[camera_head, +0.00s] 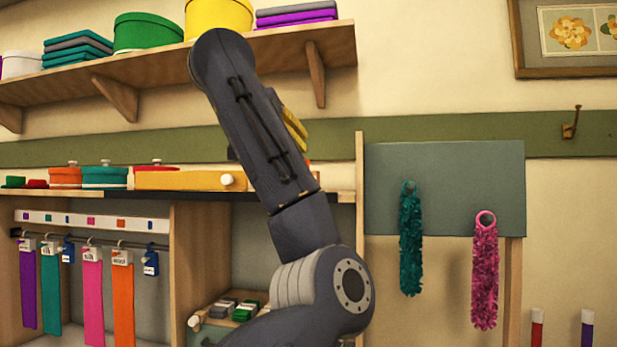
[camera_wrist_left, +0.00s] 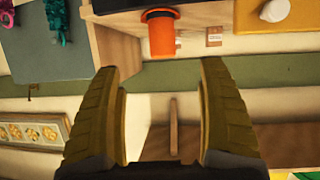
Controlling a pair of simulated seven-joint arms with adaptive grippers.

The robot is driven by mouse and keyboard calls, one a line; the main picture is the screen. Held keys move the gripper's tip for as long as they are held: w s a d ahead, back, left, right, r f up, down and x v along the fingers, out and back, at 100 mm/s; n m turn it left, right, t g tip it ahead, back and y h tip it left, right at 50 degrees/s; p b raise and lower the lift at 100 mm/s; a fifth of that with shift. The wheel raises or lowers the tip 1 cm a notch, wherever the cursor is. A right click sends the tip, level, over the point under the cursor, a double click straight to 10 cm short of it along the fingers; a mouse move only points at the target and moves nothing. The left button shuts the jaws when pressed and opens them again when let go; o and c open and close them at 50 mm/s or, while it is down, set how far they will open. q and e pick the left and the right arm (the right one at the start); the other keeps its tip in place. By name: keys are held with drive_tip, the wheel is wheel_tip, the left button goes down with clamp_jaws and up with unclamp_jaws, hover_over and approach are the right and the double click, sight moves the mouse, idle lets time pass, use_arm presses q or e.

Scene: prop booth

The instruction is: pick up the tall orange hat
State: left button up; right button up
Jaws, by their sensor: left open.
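The tall orange hat (camera_wrist_left: 162,38) shows near the top middle of the left wrist view, which is upside down. It stands on the counter by a wooden post. In the head view my left arm hides most or all of it. My left gripper (camera_wrist_left: 160,72) is open and empty, its two yellow fingers spread wide. In that picture the hat lies beyond the fingertips, between their lines, and apart from them. In the head view only a bit of a yellow finger (camera_head: 294,128) shows behind my arm. My right gripper is not in view.
A yellow drawer box (camera_head: 178,180) with a white knob sits on the counter left of my arm. An upper shelf (camera_head: 160,72) with round boxes and folded cloths runs above. A grey panel (camera_head: 445,165) holds teal and pink boas at right. The wall between shelf and counter is clear.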

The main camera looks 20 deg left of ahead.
use_arm(q)
drive_tip(key=x, duration=1.6)
drive_tip(key=shift+w+a+f, duration=0.2)
drive_tip(key=shift+a+f, duration=0.05)
drive_tip(key=shift+a, duration=0.05)
drive_tip(key=c, duration=1)
